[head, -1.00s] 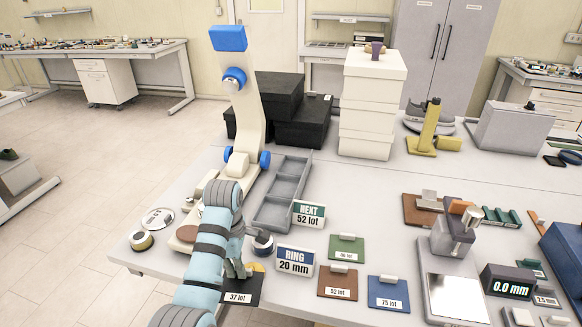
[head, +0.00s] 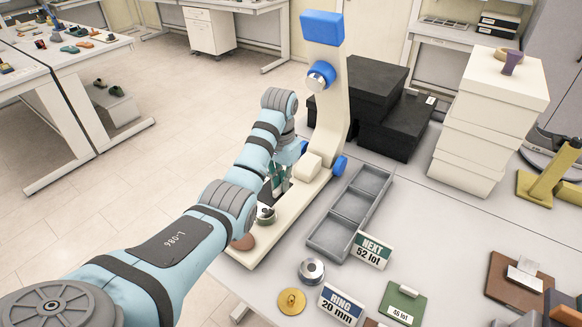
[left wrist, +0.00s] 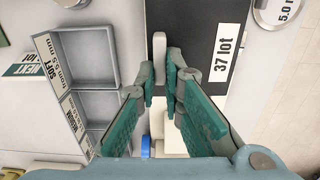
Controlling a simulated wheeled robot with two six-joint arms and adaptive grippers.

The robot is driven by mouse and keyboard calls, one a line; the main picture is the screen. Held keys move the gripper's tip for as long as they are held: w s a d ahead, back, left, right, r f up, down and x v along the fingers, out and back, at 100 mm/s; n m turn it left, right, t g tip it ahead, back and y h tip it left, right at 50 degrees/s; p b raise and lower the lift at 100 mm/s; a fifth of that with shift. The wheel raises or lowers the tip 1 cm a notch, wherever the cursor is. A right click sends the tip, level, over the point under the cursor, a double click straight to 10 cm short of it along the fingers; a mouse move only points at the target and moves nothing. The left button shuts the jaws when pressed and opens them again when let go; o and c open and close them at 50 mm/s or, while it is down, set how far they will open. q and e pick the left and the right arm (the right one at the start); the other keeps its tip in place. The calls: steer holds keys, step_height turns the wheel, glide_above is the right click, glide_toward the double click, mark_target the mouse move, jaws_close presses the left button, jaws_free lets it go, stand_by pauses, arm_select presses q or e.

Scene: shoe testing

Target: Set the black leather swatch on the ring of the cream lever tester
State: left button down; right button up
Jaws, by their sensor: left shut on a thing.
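The cream lever tester (head: 330,125) stands on the table, with a blue top block and blue knobs. A small ring-shaped holder (head: 266,214) sits on its base, beside a brown disc (head: 243,242). My left gripper (head: 279,178) is above the base, partly hidden by my arm. In the left wrist view the gripper (left wrist: 160,78) is shut on the pale tab of the black leather swatch (left wrist: 190,22), labelled 37 lot. In the head view only a dark sliver of the swatch (head: 287,186) shows. Whether it touches the ring cannot be told.
A grey three-bin tray (head: 333,232) lies right of the tester, also in the left wrist view (left wrist: 55,65). A metal puck (head: 312,270), a brass disc (head: 291,301) and signs stand in front. Black boxes (head: 395,120) and stacked white boxes (head: 485,125) stand behind.

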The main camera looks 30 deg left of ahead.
mark_target(279, 195)
arm_select(q)
steer(key=s, duration=0.2)
steer(key=s+r, duration=0.1)
steer(key=shift+s+d, duration=0.1)
steer(key=shift+d, duration=0.15)
steer(key=shift+s+f, duration=0.15)
steer(key=shift+s, duration=0.1)
steer(key=f, duration=0.1)
steer(key=w+f+b, duration=0.1)
steer(key=f, duration=0.1)
steer(key=w+f, duration=0.1)
steer(key=f, duration=0.1)
steer(key=shift+w+f, duration=0.15)
steer(key=shift+f+b, duration=0.25)
steer(key=shift+b, duration=0.05)
steer(key=shift+s, duration=0.55)
steer(key=shift+w, duration=0.1)
arm_select(e)
steer(key=s, duration=0.1)
steer(key=s+f, duration=0.1)
steer(key=s, duration=0.1)
steer(key=shift+s+d+f, duration=0.1)
steer(key=shift+d+f, duration=0.05)
steer(key=shift+f, duration=0.2)
arm_select(q)
steer(key=shift+w, duration=0.15)
arm_select(e)
steer(key=shift+w, duration=0.2)
steer(key=shift+r, duration=0.1)
